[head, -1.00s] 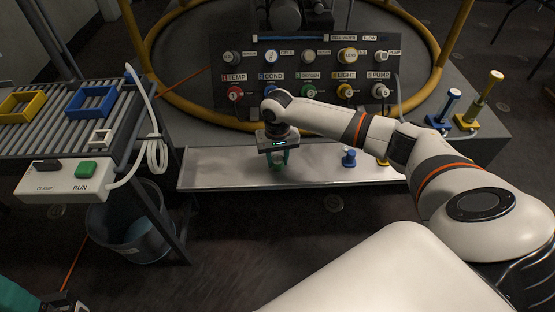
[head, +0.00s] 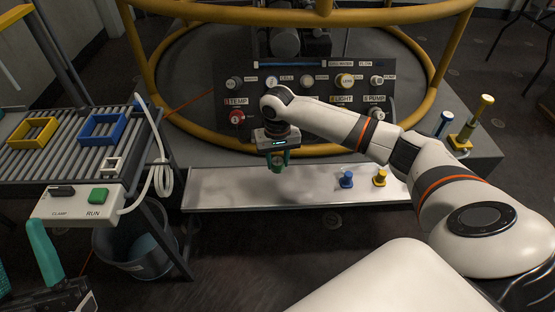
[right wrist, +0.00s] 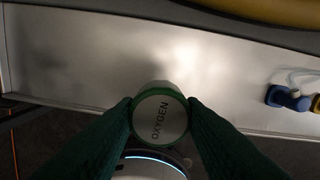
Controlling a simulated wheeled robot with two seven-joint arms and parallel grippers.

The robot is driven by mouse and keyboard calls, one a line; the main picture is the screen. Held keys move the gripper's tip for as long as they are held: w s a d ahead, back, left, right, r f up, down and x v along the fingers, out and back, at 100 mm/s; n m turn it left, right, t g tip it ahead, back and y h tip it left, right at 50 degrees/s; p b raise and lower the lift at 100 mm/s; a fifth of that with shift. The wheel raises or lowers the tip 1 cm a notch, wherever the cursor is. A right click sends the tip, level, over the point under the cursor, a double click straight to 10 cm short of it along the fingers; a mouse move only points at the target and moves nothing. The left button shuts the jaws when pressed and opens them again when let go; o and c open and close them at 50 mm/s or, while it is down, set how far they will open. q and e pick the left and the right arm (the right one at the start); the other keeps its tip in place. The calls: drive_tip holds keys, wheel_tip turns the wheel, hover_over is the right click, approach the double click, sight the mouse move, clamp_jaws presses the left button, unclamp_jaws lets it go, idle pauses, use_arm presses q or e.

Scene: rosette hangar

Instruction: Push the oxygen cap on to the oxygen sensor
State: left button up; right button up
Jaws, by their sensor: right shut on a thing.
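The oxygen cap (head: 278,168) is green with a pale face. It hangs over the silver tray, and its face reads OXYGEN in the right wrist view (right wrist: 160,118). My right gripper (head: 278,162) is shut on it, a dark green finger on each side. The oxygen sensor cannot be made out; my right arm covers the middle of the lower row of the labelled panel (head: 222,120). My left gripper (head: 45,252) shows only partly, at the lower left corner; its jaw state is unclear.
The tray (head: 225,190) also carries a blue piece (head: 346,180) and a yellow piece (head: 380,178) at right. Yellow rails (head: 152,60) ring the panel. A roller table (head: 60,150) with a control box (head: 75,203) stands at left, a bin (head: 130,250) below.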

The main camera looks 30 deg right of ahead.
drive_tip(key=w+d+r+m+t+h, duration=0.1)
drive_tip(key=w+d+r+t+h, duration=0.3)
drive_tip(key=d+r, duration=0.4)
drive_tip(key=w+d+r+t+h, duration=0.2)
drive_tip(key=w+d+r+t, duration=0.3)
drive_tip(key=d, duration=0.5)
drive_tip(key=shift+t, duration=0.4)
drive_tip(key=shift+d+x, duration=0.25)
drive_tip(key=shift+x, duration=1.95)
drive_tip(key=shift+r, duration=0.2)
drive_tip(key=shift+p, duration=0.3)
use_arm(q)
drive_tip(key=shift+w+d+f+g+y, duration=0.15)
drive_tip(key=shift+w+f+g+y, duration=0.45)
drive_tip(key=shift+w+f+g, duration=0.55)
drive_tip(key=shift+f, duration=0.1)
